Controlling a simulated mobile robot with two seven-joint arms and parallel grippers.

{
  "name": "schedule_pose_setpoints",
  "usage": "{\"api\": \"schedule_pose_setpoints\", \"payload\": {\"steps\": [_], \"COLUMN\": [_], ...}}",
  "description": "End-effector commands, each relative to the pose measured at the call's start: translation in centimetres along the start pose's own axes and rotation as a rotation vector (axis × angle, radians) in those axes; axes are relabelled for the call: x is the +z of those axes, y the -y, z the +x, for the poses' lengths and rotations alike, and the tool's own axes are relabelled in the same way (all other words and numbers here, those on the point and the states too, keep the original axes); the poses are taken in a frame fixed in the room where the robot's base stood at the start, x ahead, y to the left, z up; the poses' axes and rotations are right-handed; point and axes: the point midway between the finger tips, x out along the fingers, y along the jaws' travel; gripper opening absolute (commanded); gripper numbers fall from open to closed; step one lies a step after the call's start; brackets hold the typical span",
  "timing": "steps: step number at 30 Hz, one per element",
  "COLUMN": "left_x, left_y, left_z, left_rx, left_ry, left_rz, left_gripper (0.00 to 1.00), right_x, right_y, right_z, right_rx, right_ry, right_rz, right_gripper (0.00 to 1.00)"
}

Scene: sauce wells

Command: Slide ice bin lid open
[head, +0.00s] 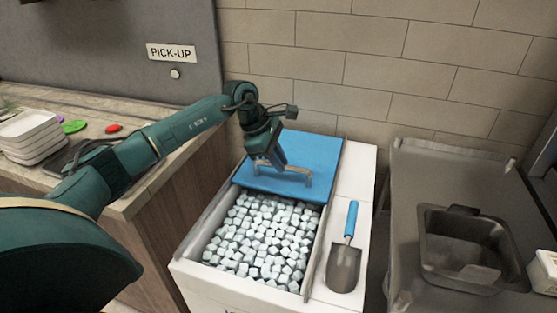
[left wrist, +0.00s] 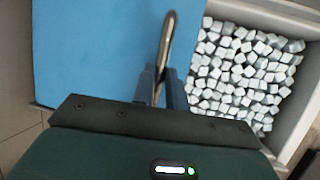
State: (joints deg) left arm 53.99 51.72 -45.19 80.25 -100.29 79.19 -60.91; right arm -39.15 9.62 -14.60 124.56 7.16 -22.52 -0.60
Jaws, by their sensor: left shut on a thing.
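The ice bin (head: 190,272) is a white box full of pale ice cubes (head: 262,232). Its blue lid (head: 308,152) covers the back part, and the front part is uncovered. A metal bar handle (head: 300,172) stands across the lid near its front edge. My left gripper (head: 270,163) is shut on the handle from above. In the left wrist view the handle (left wrist: 168,40) runs between the fingers (left wrist: 160,88), with the blue lid (left wrist: 85,50) on one side and ice (left wrist: 245,75) on the other. My right gripper is not in view.
A scoop (head: 345,258) with a blue grip lies on the bin's right ledge. A grey metal counter with a sunken pan (head: 432,255) stands to the right. A wooden counter (head: 150,225) with stacked white trays (head: 32,140) is at left. A brick wall is behind.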

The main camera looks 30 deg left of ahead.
Motion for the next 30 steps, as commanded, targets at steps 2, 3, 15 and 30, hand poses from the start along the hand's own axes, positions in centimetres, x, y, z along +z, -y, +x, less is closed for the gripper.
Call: {"api": "schedule_pose_setpoints", "payload": {"steps": [2, 3, 15, 30], "left_x": [0.0, 0.0, 0.0, 0.0], "left_y": [0.0, 0.0, 0.0, -0.1], "left_z": [-0.1, -0.1, 0.0, -8.0], "left_rx": [0.001, 0.0, -0.001, 0.005], "left_ry": [0.001, 0.001, 0.0, -0.001], "left_rz": [0.0, 0.0, 0.0, 0.001], "left_gripper": [0.17, 0.2, 0.36, 0.36], "right_x": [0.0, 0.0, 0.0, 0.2], "right_y": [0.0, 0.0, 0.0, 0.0], "right_z": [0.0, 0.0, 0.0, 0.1], "right_rx": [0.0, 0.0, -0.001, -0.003], "right_ry": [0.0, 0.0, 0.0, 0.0], "right_rz": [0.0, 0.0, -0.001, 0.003], "right_gripper": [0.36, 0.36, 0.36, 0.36]}}
